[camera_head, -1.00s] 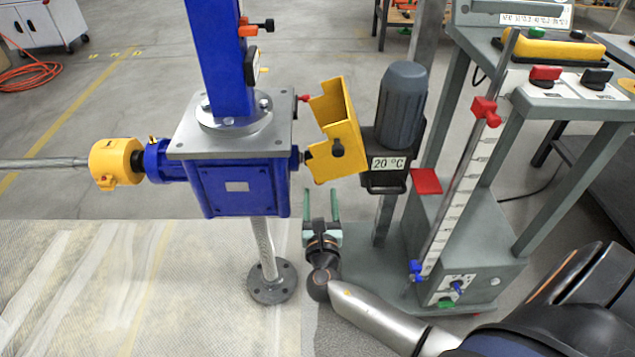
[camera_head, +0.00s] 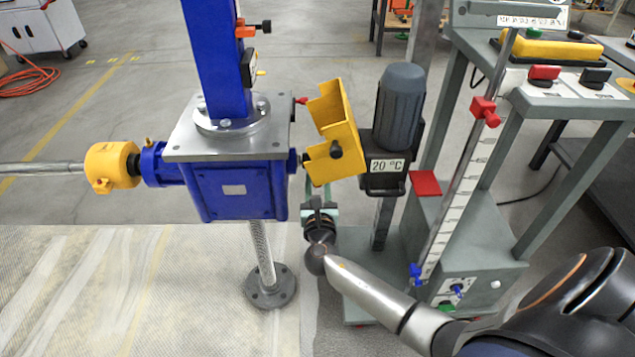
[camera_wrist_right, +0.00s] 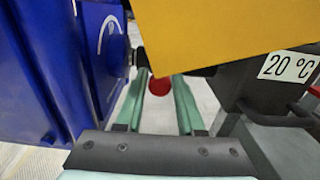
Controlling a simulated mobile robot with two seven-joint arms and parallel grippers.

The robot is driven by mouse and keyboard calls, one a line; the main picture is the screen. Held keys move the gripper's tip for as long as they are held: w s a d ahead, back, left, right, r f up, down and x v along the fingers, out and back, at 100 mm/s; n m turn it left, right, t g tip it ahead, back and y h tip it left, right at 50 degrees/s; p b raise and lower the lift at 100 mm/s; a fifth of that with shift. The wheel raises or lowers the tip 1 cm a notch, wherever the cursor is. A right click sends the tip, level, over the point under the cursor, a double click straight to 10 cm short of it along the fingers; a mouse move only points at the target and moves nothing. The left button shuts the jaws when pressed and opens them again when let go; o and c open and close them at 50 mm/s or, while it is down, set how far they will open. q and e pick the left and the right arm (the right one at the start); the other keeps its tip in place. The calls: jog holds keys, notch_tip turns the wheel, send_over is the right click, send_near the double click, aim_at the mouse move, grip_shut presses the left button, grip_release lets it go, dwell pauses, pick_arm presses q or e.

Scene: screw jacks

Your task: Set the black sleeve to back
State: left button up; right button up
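A black sleeve-like part (camera_wrist_right: 140,57) shows in the right wrist view, on the line between the blue gearbox and the motor, partly hidden by the yellow guard. In the head view, a small dark part of it (camera_head: 306,159) shows between the gearbox (camera_head: 235,188) and the tilted yellow guard (camera_head: 335,135). My right gripper (camera_head: 319,190) is below the guard, its tips partly hidden by it. In the wrist view, its green fingers (camera_wrist_right: 160,80) are apart with nothing held, pointing beneath the sleeve. Contact cannot be told. My left gripper is not in view.
The grey motor (camera_head: 402,105) with a "20 °C" label stands right of the guard. A grey stand with a scale (camera_head: 465,175) is farther right. A round red part (camera_wrist_right: 159,86) shows between the fingers. Another black collar (camera_head: 134,165) sits by the left yellow coupling.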

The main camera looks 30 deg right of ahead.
grip_shut()
dwell(1.0)
